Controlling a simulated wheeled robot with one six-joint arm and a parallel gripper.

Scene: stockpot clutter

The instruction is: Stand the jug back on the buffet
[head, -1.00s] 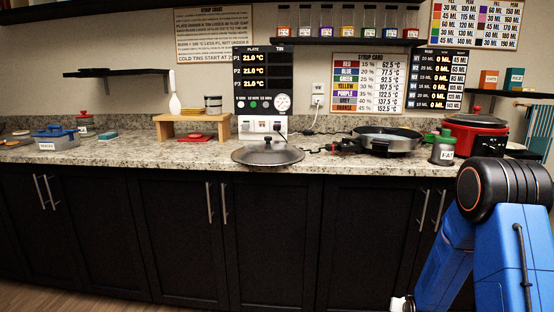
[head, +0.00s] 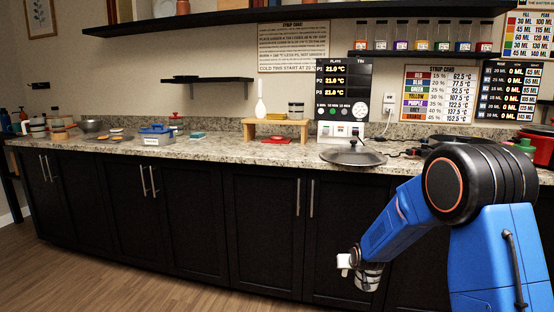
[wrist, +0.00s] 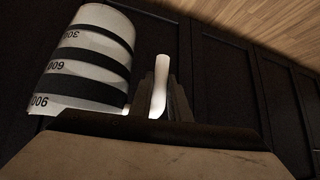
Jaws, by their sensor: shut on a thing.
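The jug (wrist: 85,65) is whitish with dark bands and the marks 300, 600 and 900. Its pale handle (wrist: 159,85) is between the fingers of my gripper (wrist: 160,98) in the wrist view, and the gripper is shut on it. In the head view the jug (head: 369,276) hangs below my gripper (head: 352,259), small and low, in front of the dark cabinet doors and below the counter top. I cannot tell its exact tilt or whether it holds anything. The buffet, a long granite-topped counter (head: 225,153) on dark cabinets, runs across the head view.
Wooden floor (head: 130,270) is open at lower left.

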